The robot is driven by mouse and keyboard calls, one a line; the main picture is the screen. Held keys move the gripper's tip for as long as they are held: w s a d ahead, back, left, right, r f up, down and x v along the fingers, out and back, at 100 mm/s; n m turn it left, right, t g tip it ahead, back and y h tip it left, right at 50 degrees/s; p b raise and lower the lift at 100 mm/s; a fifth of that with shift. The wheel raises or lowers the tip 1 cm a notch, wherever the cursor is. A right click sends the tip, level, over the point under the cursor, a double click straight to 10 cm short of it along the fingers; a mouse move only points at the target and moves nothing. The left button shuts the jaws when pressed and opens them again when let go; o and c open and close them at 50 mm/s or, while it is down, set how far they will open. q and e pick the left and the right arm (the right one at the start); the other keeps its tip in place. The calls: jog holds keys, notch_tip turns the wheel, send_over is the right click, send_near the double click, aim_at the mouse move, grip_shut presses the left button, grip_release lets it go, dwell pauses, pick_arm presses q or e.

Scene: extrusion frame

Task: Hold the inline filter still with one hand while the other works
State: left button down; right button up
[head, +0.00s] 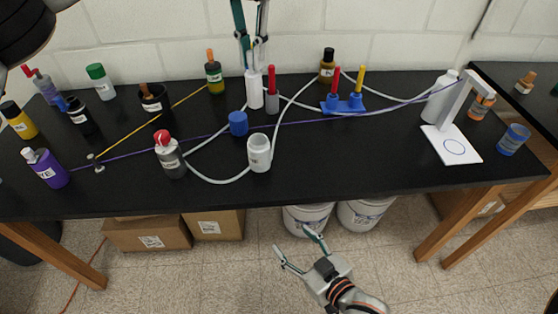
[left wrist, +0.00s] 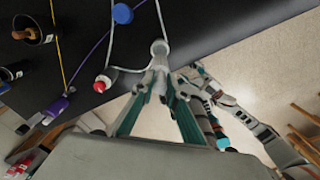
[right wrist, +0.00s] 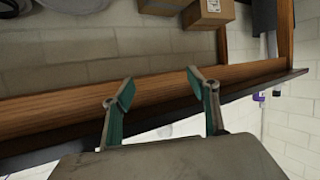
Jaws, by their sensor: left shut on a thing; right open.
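The inline filter appears to be the white upright cylinder (head: 253,91) near the middle of the head view. My left gripper (head: 252,67) comes down from above and is shut on its upper end. In the left wrist view, the white filter (left wrist: 158,49) shows between and beyond the closed fingers (left wrist: 158,84). Pale tubing (head: 215,182) loops over the table close by; its joins to the filter are not clear. My right gripper (head: 293,239) is open and empty in front of the table, below its edge. Its fingers (right wrist: 160,86) stand apart in the right wrist view.
A white jar (head: 259,158), a blue cap (head: 238,124), a red-and-grey marker-like piece (head: 271,95) and a red-capped bottle (head: 172,160) stand near the filter. A blue rack (head: 343,106) and white stand (head: 452,146) are to the right. The black table (head: 340,165) is clear at front right.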

aim_at(265, 155)
jog(key=a+r+n+y, duration=0.7)
jog(key=a+r+n, duration=0.4)
jog(key=a+r, duration=0.5)
jog(key=w+d+n, duration=0.4)
jog(key=n, duration=0.4)
jog(key=w+d+n+t+h, duration=0.1)
jog(key=w+d+n, duration=0.3)
jog(key=n, duration=0.5)
jog(key=w+d+n, duration=0.4)
jog(key=w+n, duration=0.1)
jog(key=n, duration=0.3)
jog(key=shift+d+f+n, duration=0.15)
jog(key=shift+n, duration=0.25)
jog(key=shift+w+d+n, duration=0.2)
jog(key=shift+d+n, duration=0.15)
jog(key=shift+n, duration=0.15)
jog(key=shift+w, duration=0.2)
jog(key=shift+w+a+n, duration=0.1)
jog(key=shift+w+n, duration=0.2)
jog(key=shift+x, duration=3.3)
